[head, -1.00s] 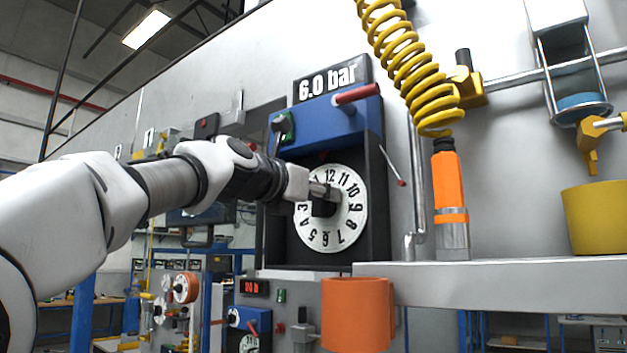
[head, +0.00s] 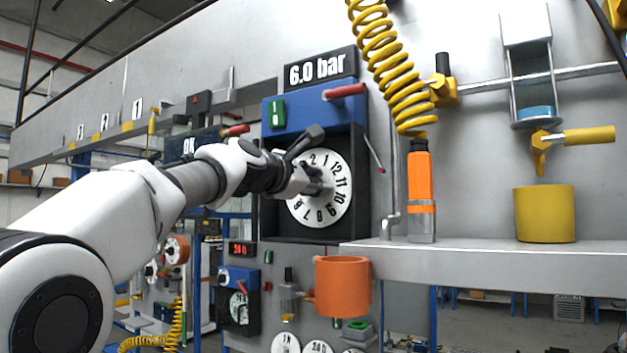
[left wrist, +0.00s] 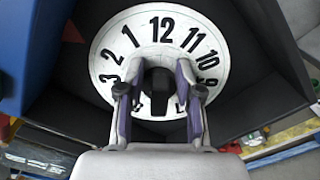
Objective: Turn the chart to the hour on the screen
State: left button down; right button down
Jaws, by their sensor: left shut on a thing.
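The chart is a white disc (head: 338,212) with black hour numbers, set in a black open-fronted box. In the head view, 1 and 2 stand near its top and 12 is to the upper right. My left gripper (head: 316,187) reaches in from the left and covers the disc's middle. In the left wrist view the chart (left wrist: 107,67) shows 12 at the top. There my left gripper (left wrist: 158,88) is shut on the black knob (left wrist: 158,100) at its centre. A screen (head: 320,69) above the box reads "6.0 bar". My right gripper is out of view.
A blue panel (head: 300,118) with a red handle (head: 345,91) sits just above the chart. A coiled yellow hose (head: 400,95) and an orange tool (head: 421,178) are to the right. An orange cup (head: 343,288) is below, and a yellow pot (head: 544,215) stands on the shelf.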

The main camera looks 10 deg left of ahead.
pick_arm(q)
jog(key=shift+d+f+m, duration=0.1)
jog(key=shift+f+m, duration=0.15)
jog(key=shift+m, duration=0.35)
jog(key=c, duration=1.1)
grip_release()
jog(key=shift+w, duration=0.1)
